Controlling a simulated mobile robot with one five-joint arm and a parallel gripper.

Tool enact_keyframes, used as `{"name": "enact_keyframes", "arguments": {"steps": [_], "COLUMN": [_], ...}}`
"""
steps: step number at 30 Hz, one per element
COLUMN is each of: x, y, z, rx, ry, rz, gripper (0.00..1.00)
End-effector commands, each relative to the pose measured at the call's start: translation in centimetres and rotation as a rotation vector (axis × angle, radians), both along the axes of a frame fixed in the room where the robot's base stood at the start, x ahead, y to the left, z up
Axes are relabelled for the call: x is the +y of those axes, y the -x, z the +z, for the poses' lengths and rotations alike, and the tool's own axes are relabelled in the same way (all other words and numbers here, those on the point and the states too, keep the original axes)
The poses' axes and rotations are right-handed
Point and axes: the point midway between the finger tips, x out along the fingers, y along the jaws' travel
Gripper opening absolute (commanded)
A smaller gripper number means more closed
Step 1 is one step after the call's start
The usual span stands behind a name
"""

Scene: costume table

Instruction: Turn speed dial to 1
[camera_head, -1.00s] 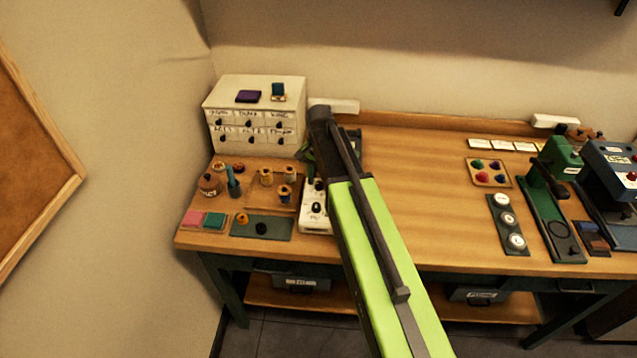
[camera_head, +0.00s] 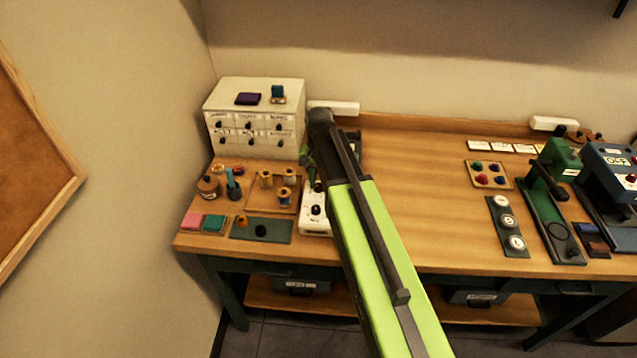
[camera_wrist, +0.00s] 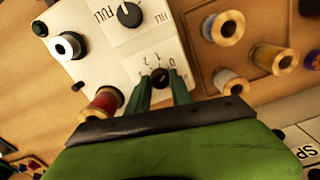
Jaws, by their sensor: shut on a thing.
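A white control box (camera_wrist: 150,48) carries the small dark speed dial (camera_wrist: 160,75), with the numerals 0, 1 and 2 beside it. My gripper (camera_wrist: 160,79) is shut on this dial, one dark green finger on each side. The fingers hide part of the dial, and I cannot tell which number its pointer marks. A larger black knob (camera_wrist: 130,15), marked FULL, sits farther up the same box.
Thread spools (camera_wrist: 228,28) stand close to the right of the box in the wrist view, and a red spool (camera_wrist: 103,102) to the left. A white drawer cabinet (camera_head: 255,116) stands behind.

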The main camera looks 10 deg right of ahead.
Motion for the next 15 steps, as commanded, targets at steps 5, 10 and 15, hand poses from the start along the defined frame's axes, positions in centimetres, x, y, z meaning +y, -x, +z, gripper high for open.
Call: {"name": "enact_keyframes", "arguments": {"steps": [5,10,15], "x": [0.1,0.12,0.13], "y": [0.05,0.06,0.07], "z": [-0.02,-0.02,-0.02], "rx": [0.001,0.001,0.002], "ry": [0.0,0.0,-0.001], "rz": [0.152,0.293,0.412], "gripper": [0.0,0.0,0.0]}}
